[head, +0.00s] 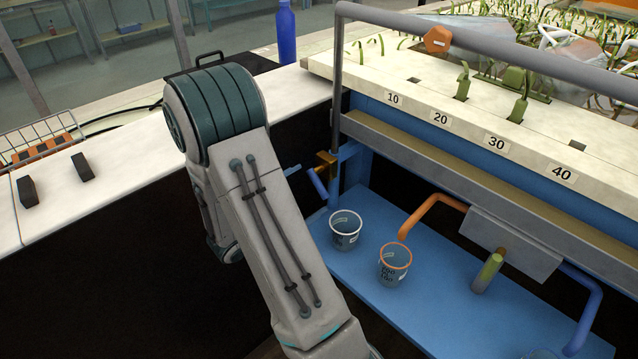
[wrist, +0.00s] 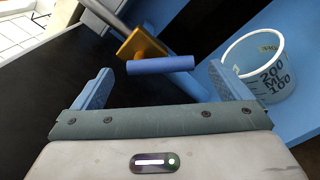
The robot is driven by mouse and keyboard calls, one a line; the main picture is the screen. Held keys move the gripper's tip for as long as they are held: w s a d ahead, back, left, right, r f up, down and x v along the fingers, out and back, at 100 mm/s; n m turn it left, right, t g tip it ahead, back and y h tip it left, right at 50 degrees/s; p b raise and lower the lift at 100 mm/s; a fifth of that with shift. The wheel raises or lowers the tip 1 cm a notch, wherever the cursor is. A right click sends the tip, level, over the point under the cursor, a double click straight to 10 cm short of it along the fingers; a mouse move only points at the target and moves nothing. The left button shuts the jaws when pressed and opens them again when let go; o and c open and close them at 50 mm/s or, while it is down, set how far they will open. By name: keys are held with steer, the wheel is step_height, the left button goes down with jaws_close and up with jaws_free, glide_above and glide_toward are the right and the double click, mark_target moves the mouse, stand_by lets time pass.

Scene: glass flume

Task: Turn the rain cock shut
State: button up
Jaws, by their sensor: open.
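The rain cock has a brass body (wrist: 142,46) and a blue bar handle (wrist: 160,65), set on a pipe that runs from upper left to lower right in the wrist view. The handle lies level across that picture, at an angle to the pipe. My gripper (wrist: 163,84) is open and empty, one finger left and one right of the handle, which shows just beyond the fingertips. I see no contact. In the head view the brass body (head: 326,160) and handle (head: 318,183) show right of my arm, which hides most of my gripper.
A white-rimmed cup (head: 345,230) and an orange-rimmed cup (head: 394,264) stand on the blue shelf (head: 440,310). The white-rimmed cup is close right of my gripper. An orange pipe (head: 430,207) and a grey post (head: 337,90) are nearby. Dark open space lies left of the cock.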

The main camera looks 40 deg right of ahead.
mark_target(317, 186)
steer(key=d, duration=0.4)
steer(key=shift+w+d, duration=0.15)
steer(key=shift+d, duration=0.25)
steer(key=c, duration=1.4)
steer(key=shift+f, duration=0.1)
